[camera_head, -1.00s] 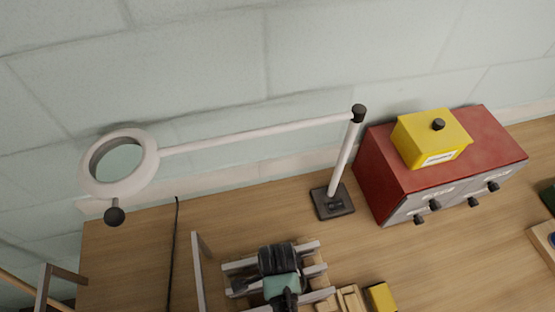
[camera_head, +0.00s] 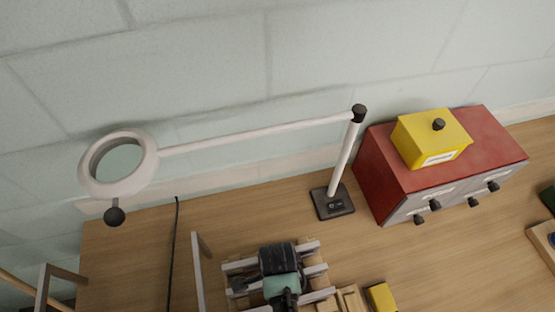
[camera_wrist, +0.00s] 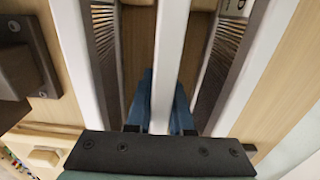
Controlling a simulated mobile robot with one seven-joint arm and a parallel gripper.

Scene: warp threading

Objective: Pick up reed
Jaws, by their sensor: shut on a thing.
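The reed (camera_wrist: 171,45) appears to be the middle of three parallel pale-barred frames in the wrist view; only its long white top bar shows clearly. My gripper (camera_wrist: 160,103) has its two blue fingers on either side of this bar and is shut on it. In the head view my gripper (camera_head: 281,275), dark with a green-grey part, sits over the rack of pale bars and hides the grip. How far the reed is lifted, if at all, cannot be told.
Neighbouring frames with dark comb-like teeth stand close on the left (camera_wrist: 103,45) and right (camera_wrist: 222,62). A lamp with a ring head (camera_head: 88,176) and black base (camera_head: 333,203) stands behind. A red cabinet (camera_head: 380,175) carries a yellow box (camera_head: 420,143).

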